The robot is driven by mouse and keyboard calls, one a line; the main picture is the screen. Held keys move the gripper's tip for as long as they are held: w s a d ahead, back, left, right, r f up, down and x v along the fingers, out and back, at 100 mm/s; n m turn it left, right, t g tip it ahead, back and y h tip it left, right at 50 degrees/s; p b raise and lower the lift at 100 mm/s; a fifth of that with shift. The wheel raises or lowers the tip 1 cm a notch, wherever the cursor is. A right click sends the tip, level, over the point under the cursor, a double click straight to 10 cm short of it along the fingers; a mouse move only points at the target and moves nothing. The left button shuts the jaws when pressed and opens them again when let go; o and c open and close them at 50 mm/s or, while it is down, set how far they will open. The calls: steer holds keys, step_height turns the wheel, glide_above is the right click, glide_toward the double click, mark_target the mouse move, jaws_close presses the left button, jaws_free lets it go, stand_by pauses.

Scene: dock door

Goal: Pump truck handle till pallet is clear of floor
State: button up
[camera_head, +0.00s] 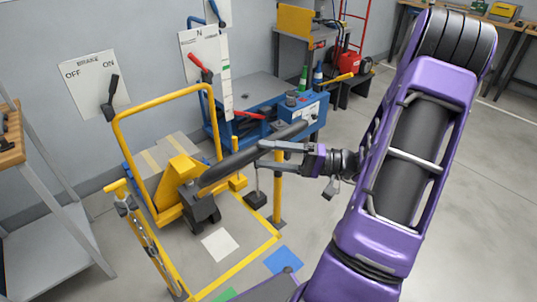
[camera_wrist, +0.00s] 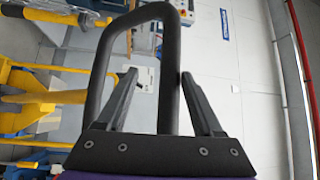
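The truck handle (camera_head: 235,163) is a dark bar rising to the right from a yellow pump body (camera_head: 183,170) with a black base. In the wrist view the handle (camera_wrist: 168,60) shows as a dark loop. My gripper (camera_head: 262,154) reaches it from the right, fingers spread. In the wrist view my gripper (camera_wrist: 159,74) is open, with one bar of the loop between its fingers, nearer the right finger. Whether a finger touches the bar cannot be told. A pallet-like load is not clearly distinguishable behind the yellow frame, and its floor clearance is not visible.
A yellow hoop frame (camera_head: 164,92) stands behind the pump body. A yellow post (camera_head: 278,185) stands below my gripper. A brake lever board (camera_head: 94,85) is on the wall, a blue machine (camera_head: 300,112) behind. A grey shelf (camera_head: 50,235) is at left. Floor at right is open.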

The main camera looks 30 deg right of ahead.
steer(key=v, duration=1.7)
